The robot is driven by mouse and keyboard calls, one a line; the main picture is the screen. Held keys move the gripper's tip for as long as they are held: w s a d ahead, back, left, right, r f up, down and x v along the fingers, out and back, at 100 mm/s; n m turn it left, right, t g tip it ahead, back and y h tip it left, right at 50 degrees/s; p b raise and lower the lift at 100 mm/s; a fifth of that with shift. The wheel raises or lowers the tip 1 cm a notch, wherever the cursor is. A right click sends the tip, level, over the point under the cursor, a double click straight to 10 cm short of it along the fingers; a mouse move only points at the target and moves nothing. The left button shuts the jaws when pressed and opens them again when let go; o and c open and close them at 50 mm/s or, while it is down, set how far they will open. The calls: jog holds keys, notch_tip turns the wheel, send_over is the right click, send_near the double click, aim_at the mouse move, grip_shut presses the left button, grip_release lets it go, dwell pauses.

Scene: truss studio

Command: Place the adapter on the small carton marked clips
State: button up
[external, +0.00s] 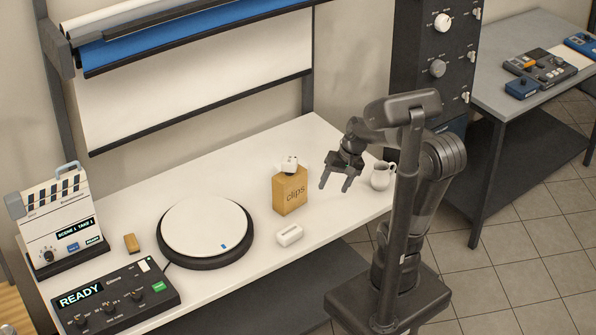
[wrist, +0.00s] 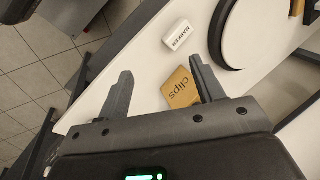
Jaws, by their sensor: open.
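The small tan carton marked clips (external: 290,196) stands upright on the white table. In the wrist view the carton (wrist: 179,92) shows beyond my gripper (wrist: 161,65), near the right finger. I cannot make out the adapter in the wrist view.
A white block lettered MARKER (wrist: 176,34) lies in front of the carton; it shows in the external view (external: 289,235). A white pitcher (external: 381,176) stands right of my gripper. A round turntable (external: 206,231), a READY console (external: 118,298) and a clapperboard (external: 62,222) are at left.

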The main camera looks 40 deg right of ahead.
jog(key=s+d+r+n+t+h, duration=0.2)
jog(key=d+r+n+t+h, duration=0.1)
jog(key=r, duration=0.4)
jog(key=shift+s+d+n+t+h, duration=0.15)
jog(key=shift+d+n+t+h, duration=0.2)
jog(key=shift+d+n, duration=0.4)
jog(key=shift+a, duration=0.15)
dwell(0.3)
